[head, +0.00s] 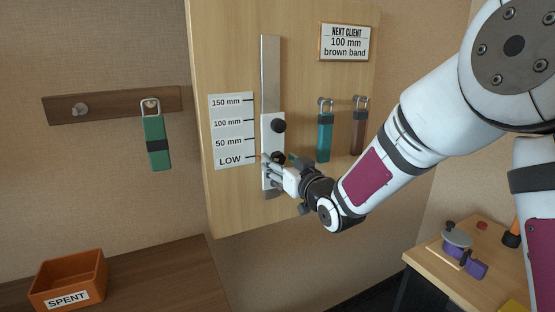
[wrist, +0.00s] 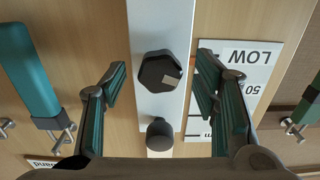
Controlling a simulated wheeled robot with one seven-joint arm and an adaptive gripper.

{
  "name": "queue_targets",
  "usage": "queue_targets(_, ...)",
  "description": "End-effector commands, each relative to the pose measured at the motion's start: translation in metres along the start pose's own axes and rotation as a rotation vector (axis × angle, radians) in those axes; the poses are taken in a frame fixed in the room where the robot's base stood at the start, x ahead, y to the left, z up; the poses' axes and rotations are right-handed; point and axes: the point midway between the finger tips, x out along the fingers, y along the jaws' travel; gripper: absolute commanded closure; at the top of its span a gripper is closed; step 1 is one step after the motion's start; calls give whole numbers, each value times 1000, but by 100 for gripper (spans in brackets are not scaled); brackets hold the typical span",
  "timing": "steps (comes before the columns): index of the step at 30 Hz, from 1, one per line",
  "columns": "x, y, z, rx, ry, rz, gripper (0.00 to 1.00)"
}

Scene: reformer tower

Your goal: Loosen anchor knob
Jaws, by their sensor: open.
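A white carriage plate (head: 267,122) sits on a vertical metal rail (head: 270,65) on the wooden panel. It bears an upper black knob (head: 278,125) and a lower black knob, partly hidden by my gripper (head: 268,166) in the head view. In the wrist view, which is upside down, the lower knob (wrist: 160,72) is hexagonal with a pale mark, and the upper knob (wrist: 159,132) is round. My gripper (wrist: 161,78) is open, with a finger on each side of the hexagonal knob and gaps showing between. No label tells which is the anchor knob.
A height scale (head: 231,130) is left of the rail. Teal (head: 324,138) and brown (head: 358,137) bands hang to the right; a green band (head: 155,145) hangs at left. A SPENT bin (head: 68,281) stands below left. A sign (head: 345,43) reads 100 mm brown band.

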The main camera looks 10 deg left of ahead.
Motion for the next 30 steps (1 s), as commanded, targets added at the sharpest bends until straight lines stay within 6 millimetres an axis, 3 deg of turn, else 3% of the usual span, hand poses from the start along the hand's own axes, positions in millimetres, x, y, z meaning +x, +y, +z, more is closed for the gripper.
queue_targets(4,0,0,0,0,0,0,45)
queue_targets(5,0,0,0,0,0,0,50)
queue_targets(12,0,0,0,0,0,0,100)
queue_targets(19,0,-1,1,-55,2,-2,100)
queue_targets(30,0,-1,3,-399,3,-2,100)
